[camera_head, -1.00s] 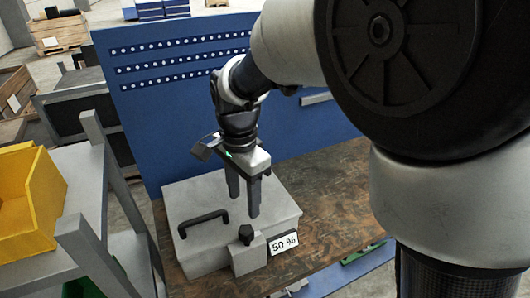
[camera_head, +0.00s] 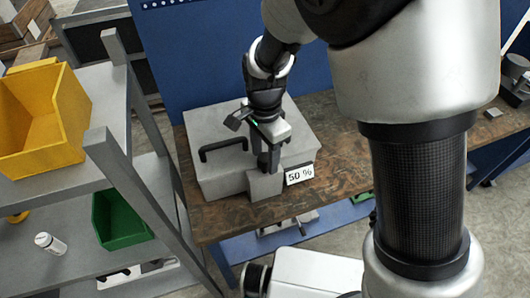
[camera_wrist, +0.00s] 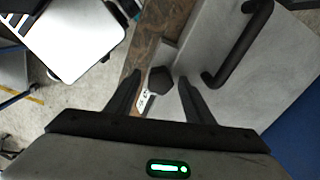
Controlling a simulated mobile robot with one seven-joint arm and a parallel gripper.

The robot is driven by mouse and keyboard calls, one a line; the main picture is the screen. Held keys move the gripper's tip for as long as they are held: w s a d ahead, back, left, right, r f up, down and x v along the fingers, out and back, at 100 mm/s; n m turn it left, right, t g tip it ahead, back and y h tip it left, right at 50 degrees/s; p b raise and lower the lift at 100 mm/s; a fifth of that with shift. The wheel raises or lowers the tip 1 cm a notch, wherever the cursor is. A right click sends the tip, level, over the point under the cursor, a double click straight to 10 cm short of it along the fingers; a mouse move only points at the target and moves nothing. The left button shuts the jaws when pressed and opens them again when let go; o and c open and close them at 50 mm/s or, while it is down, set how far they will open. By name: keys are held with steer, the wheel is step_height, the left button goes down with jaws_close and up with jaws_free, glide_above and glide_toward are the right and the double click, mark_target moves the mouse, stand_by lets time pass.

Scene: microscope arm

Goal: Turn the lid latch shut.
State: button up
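The grey box (camera_head: 215,128) with a black handle (camera_head: 222,149) on its lid stands on the brown workbench. A grey block (camera_head: 266,184) sits at the box's front and bears the black latch knob. The knob (camera_wrist: 161,80) shows in the wrist view between my two fingertips, with a gap on each side. In the head view my gripper (camera_head: 266,163) points down just above the block and hides the knob. My gripper is open; I cannot tell whether the fingertips reach down beside the knob.
A "50 %" sign (camera_head: 299,174) stands right beside the block. At the left, a grey shelf holds a yellow bin (camera_head: 45,120) and a green bin (camera_head: 120,218). A blue panel rises behind the box.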

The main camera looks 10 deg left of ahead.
steer(key=c, duration=0.9)
steer(key=shift+n, duration=0.3)
steer(key=n+b, duration=0.1)
steer(key=n, duration=0.2)
steer(key=shift+n, duration=0.3)
steer(key=n+b, duration=0.1)
steer(key=n, duration=0.3)
steer(key=shift+n, duration=0.3)
steer(key=n, duration=0.4)
steer(key=shift+n, duration=2.5)
